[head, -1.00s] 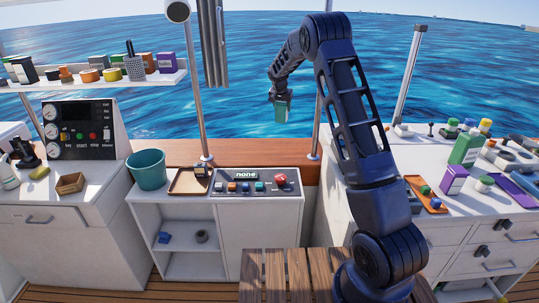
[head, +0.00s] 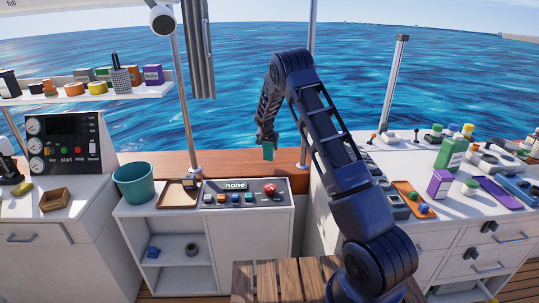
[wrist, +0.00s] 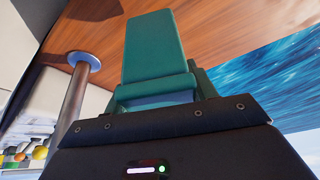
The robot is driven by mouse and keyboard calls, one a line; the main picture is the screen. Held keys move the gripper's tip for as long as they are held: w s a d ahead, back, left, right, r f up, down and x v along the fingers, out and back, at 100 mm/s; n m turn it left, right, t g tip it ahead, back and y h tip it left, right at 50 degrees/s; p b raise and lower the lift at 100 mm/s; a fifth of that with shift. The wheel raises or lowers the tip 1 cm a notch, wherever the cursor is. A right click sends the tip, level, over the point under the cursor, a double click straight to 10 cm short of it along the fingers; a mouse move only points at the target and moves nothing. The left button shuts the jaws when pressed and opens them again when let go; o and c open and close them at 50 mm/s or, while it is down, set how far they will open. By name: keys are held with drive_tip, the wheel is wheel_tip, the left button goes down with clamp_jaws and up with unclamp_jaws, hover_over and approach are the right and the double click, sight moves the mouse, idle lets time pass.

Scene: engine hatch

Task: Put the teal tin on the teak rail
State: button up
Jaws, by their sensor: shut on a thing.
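The teal tin (head: 268,152) is in my gripper (head: 266,140), just above the teak rail (head: 245,158) in the head view. My gripper is shut on the tin. I cannot tell whether the tin touches the rail.
A steel post (head: 186,100) rises from the rail to the left of the tin; its round foot (wrist: 84,60) shows in the wrist view. A button panel (head: 238,198) and a brown tray (head: 176,194) lie in front of the rail. Open water is behind.

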sight(270, 153)
drive_tip(key=shift+f, duration=2.45)
drive_tip(key=o, duration=1.2)
drive_tip(key=shift+f, duration=0.1)
